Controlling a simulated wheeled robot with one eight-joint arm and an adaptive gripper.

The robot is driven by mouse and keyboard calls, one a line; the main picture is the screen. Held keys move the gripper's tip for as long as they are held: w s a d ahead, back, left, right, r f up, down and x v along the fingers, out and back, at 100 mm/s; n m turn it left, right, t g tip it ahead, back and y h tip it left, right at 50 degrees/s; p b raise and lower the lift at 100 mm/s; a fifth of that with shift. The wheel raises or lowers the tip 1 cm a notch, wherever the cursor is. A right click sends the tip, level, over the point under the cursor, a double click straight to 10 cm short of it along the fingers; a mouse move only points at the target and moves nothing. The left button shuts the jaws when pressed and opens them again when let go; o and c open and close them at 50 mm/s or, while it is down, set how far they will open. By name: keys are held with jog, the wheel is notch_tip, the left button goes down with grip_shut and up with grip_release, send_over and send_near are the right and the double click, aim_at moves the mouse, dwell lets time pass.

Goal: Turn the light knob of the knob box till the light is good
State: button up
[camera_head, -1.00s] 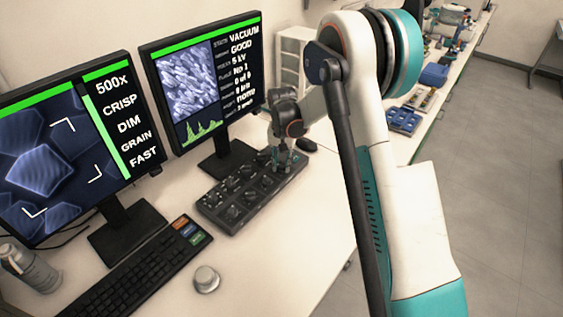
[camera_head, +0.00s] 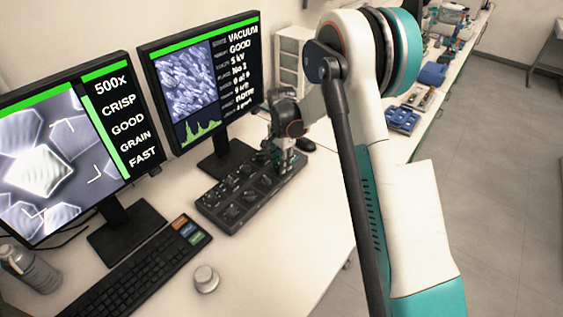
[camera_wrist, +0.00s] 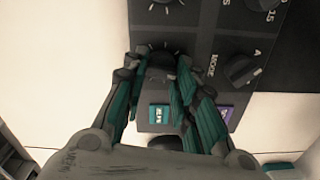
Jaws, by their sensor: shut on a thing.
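The knob box (camera_head: 232,208) lies on the white desk, dark with several knobs; it also shows in the wrist view (camera_wrist: 205,45). My gripper (camera_head: 284,166) is at the box's far right end. In the wrist view my gripper (camera_wrist: 162,75) is shut on a dark knob (camera_wrist: 160,58), which the fingers partly hide. The label of this knob is hidden. The left screen (camera_head: 55,160) reads 500x, CRISP, GOOD, GRAIN, FAST, with a bright grey picture of plate-like crystals. The right screen (camera_head: 187,80) reads VACUUM GOOD, 5 kV and more.
A MODE knob (camera_wrist: 241,70) sits right of my fingers in the wrist view. A keyboard (camera_head: 135,275), a round silver knob (camera_head: 206,279) and a grey bottle (camera_head: 30,268) are on the desk. A mouse (camera_head: 305,144) lies just beyond my gripper.

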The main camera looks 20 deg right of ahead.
dwell(0.5)
jog(key=o, duration=1)
jog(key=shift+o, duration=0.2)
jog(key=shift+r, duration=0.1)
notch_tip(320, 180, up, 12)
dwell(1.0)
